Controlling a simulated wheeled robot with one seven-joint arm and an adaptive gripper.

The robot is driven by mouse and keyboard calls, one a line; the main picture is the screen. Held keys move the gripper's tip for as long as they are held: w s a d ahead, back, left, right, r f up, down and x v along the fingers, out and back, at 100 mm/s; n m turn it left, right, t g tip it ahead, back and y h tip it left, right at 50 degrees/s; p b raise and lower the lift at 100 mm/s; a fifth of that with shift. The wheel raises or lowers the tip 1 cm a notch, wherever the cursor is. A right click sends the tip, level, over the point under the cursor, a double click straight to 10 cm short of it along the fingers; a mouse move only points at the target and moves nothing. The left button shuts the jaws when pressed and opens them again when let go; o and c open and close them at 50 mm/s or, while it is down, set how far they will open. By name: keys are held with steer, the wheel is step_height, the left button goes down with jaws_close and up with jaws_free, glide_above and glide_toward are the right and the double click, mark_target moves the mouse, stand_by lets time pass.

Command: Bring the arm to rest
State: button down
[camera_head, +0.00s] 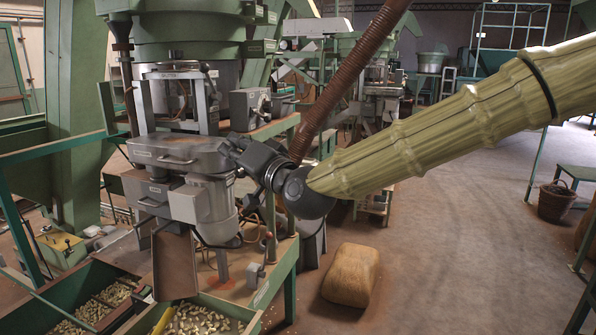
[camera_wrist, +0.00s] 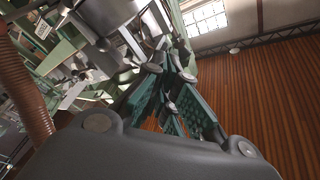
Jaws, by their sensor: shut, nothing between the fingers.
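My arm, in an olive ribbed sleeve (camera_head: 430,125), reaches in from the right edge of the head view. It ends in a dark wrist joint and my gripper (camera_head: 240,146), raised in front of the grey machine housing (camera_head: 178,151). The gripper looks close to the housing; whether it touches cannot be told. In the wrist view my gripper (camera_wrist: 165,70) shows dark linkages and teal parts. It is shut and empty.
A brown ribbed hose (camera_head: 345,75) passes beside my wrist. Green hopper bins (camera_head: 250,318) with nuts stand below left. A full sack (camera_head: 351,275) lies on the floor. A basket (camera_head: 556,202) stands at right. The floor (camera_head: 450,240) between them is open.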

steer(key=d+f+g+h, duration=0.1)
steer(key=d+f+h, duration=0.1)
steer(key=f, duration=1)
steer(key=d+f+g+h, duration=0.1)
steer(key=d+f+h, duration=0.1)
steer(key=f, duration=1)
steer(key=s+d+f+g+h+p, duration=0.15)
steer(key=s+d+f, duration=0.25)
steer(key=f, duration=0.6)
steer(key=s+d+f+g+h, duration=0.15)
steer(key=s+d+f, duration=0.3)
steer(key=f, duration=0.55)
steer(key=s+d+f+g+h, duration=0.1)
steer(key=s+d+f+g, duration=0.2)
steer(key=f, duration=0.6)
steer(key=s+d+f+g+h, duration=0.2)
steer(key=s+d+f, duration=0.3)
steer(key=s, duration=0.5)
steer(key=s+d+f+g+h+p, duration=0.1)
steer(key=s+d+f+g, duration=0.1)
steer(key=s+d+f, duration=0.4)
steer(key=s+d+f+g+h, duration=0.2)
steer(key=s+d+f, duration=0.3)
steer(key=s+d, duration=0.4)
steer(key=s, duration=0.5)
steer(key=shift+s+d+f+h+p, duration=0.25)
steer(key=shift+s+f+h+p, duration=0.05)
steer(key=shift+f, duration=0.1)
